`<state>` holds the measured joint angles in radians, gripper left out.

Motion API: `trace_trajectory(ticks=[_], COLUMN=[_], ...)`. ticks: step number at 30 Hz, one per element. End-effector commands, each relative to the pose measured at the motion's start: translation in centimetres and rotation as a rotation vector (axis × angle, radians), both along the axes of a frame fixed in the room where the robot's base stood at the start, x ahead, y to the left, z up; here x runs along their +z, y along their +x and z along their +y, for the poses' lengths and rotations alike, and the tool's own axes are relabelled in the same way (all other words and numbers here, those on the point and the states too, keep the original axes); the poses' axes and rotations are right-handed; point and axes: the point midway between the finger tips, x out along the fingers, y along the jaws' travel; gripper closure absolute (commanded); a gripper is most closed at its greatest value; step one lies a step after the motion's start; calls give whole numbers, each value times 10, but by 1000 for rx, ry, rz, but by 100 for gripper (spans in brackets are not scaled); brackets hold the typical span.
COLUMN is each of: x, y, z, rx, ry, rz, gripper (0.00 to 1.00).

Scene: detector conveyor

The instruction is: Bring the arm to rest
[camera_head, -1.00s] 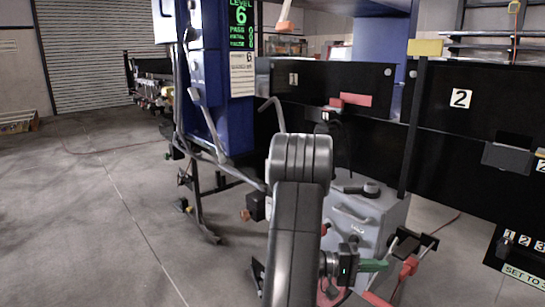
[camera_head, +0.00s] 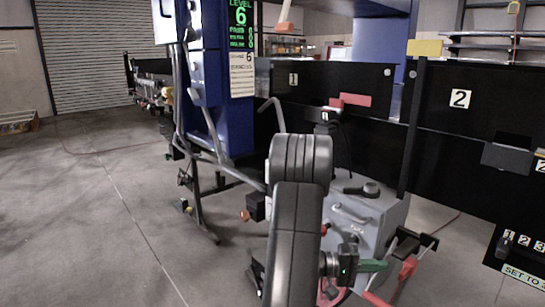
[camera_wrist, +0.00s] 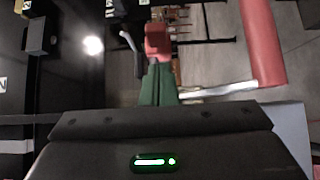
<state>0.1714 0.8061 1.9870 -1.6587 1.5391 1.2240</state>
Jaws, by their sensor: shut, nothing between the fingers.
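My gripper (camera_head: 375,265) is at the lower right of the head view, beside my arm's dark grey links. Its green fingers (camera_wrist: 158,86) are together with nothing between them, pointing up in the wrist view. A red piece (camera_wrist: 157,38) shows just beyond the fingertips in the wrist view; I cannot tell whether it touches them. My arm stands bent in front of the machine, partly hiding the grey cabinet (camera_head: 380,215).
Black panels marked 1 (camera_head: 310,85) and 2 (camera_head: 475,120) stand behind my arm. A blue column (camera_head: 208,75) with a green display (camera_head: 241,22) is left of them. A red bar (camera_wrist: 262,40) is at the upper right of the wrist view. Open floor (camera_head: 100,220) lies left.

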Motion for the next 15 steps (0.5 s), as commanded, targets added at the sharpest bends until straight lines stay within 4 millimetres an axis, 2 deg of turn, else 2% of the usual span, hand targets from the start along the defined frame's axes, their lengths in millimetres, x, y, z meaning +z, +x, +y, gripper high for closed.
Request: trace_trajectory(ticks=[1,6,15], x=[-5,-5,0], y=[0,-1,7], z=[-1,-1,46], rx=[0,1,5], ry=[0,-2,-2], rz=[-3,-2,0], gripper=[100,100,100])
